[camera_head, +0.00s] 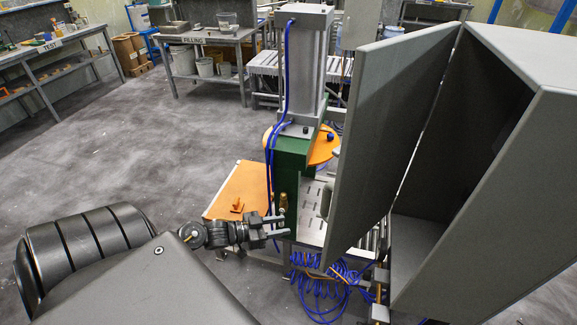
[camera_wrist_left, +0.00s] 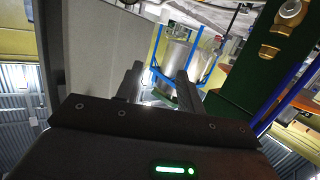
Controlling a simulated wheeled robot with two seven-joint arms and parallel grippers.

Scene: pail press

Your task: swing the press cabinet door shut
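The grey press cabinet (camera_head: 492,185) stands at the right of the head view. Its grey door (camera_head: 385,140) stands open, and the dark inside of the cabinet shows behind it. A light handle (camera_head: 327,198) shows at the door's left edge. My left gripper (camera_head: 284,225) is to the left of the door, apart from it, with its fingers spread and nothing between them. In the left wrist view the open fingers (camera_wrist_left: 160,80) show, with a grey panel (camera_wrist_left: 95,55), apparently the door, to their left. My right gripper is not in view.
The green press (camera_head: 290,165) with its grey column and blue hoses stands just beyond my left gripper. An orange board (camera_head: 240,190) lies beside it. Coiled blue hose (camera_head: 325,285) hangs below the door. Benches stand at the back; the floor at left is clear.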

